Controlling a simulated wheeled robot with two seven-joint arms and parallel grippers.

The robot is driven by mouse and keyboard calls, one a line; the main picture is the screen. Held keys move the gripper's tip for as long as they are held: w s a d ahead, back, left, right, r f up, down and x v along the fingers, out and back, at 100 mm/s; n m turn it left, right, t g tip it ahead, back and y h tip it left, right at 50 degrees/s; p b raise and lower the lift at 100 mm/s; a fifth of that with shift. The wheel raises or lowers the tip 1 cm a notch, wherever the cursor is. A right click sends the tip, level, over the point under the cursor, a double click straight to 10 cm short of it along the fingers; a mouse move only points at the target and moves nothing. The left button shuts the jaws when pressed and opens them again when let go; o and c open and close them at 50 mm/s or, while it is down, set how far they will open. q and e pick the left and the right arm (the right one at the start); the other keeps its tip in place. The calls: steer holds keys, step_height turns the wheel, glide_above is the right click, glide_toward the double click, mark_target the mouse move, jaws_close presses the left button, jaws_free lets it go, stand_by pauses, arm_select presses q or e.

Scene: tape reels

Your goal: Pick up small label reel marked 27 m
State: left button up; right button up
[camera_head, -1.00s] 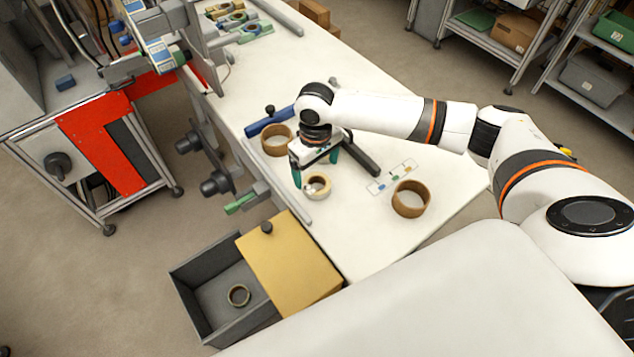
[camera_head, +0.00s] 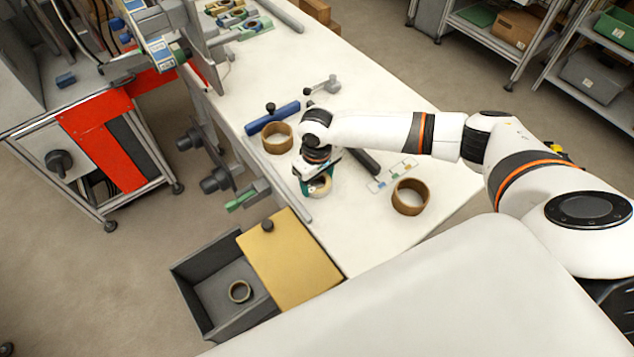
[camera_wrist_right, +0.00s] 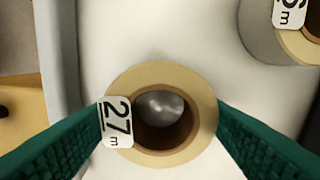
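The small cream label reel (camera_wrist_right: 160,155) with a brown core shows in the right wrist view, its white label reading 27 m at its left rim. In the head view the same reel (camera_head: 320,189) lies on the white table, partly covered by my right gripper (camera_head: 318,177). That gripper is low over the reel. In the wrist view its green fingers (camera_wrist_right: 160,118) stand at the left and right of the reel's outer wall, close to it; firm contact cannot be made out. A shiny grey piece shows inside the core. My left gripper is not in view.
Another cream reel (camera_wrist_right: 285,40), its label partly cut off, shows in the wrist view. Brown rings stand on the table left (camera_head: 277,138) and right (camera_head: 410,197) of the gripper. A grey rail (camera_head: 290,196) edges the table, beside a grey drawer (camera_head: 205,315) with a yellow lid (camera_head: 290,262).

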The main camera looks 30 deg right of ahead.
steer(key=c, duration=0.4)
